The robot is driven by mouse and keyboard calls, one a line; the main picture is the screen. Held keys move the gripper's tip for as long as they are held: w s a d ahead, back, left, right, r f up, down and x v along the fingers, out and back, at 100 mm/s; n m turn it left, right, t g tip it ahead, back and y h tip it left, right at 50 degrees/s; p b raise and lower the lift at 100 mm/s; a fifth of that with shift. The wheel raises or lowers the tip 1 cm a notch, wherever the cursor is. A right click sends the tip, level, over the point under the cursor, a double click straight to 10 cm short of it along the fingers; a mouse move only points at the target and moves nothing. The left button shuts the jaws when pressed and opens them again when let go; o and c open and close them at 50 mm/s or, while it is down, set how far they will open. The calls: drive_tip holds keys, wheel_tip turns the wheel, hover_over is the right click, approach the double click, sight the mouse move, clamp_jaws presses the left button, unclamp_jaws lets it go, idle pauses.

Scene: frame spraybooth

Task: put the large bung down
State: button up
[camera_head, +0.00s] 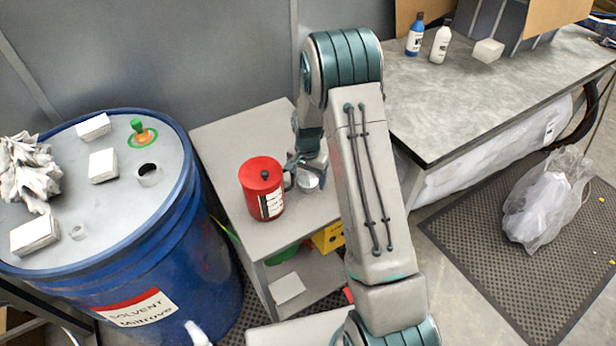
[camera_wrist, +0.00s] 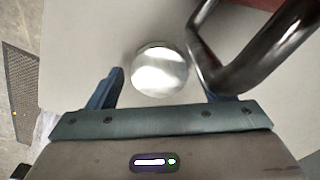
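The large bung (camera_head: 308,180) is a shiny silver disc on the grey side table (camera_head: 222,138), just right of the red can. In the wrist view the bung (camera_wrist: 159,71) lies flat-face up between my two blue fingers, with a gap visible on its left. My gripper (camera_head: 306,168) is low over the table, open around the bung. In the wrist view my gripper (camera_wrist: 162,82) has its right finger partly hidden by the can's dark handle. Whether the bung's underside rests fully on the table is hard to see.
The red can (camera_head: 262,188) stands close left of my gripper, its dark handle (camera_wrist: 262,58) beside the bung. A blue solvent drum (camera_head: 190,262) stands left, with an open collared hole (camera_head: 149,174) and white boxes on top. A workbench (camera_head: 480,85) with bottles is at right.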

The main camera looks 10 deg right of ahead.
sight(307, 180)
drive_tip(key=s+r+n+b, duration=0.1)
drive_tip(key=s+r, duration=0.2)
drive_tip(key=r, duration=0.7)
drive_tip(key=s+r+n, duration=0.1)
drive_tip(key=s+r, duration=0.1)
drive_tip(key=r, duration=0.7)
drive_tip(key=s+r+n+t, duration=0.1)
drive_tip(key=s+r+n, duration=0.2)
drive_tip(key=s, duration=0.8)
drive_tip(key=s+r+n+t, duration=0.2)
drive_tip(key=s+r, duration=0.2)
drive_tip(key=s, duration=0.8)
drive_tip(key=shift+n, duration=0.4)
drive_tip(key=shift+s+r, duration=0.1)
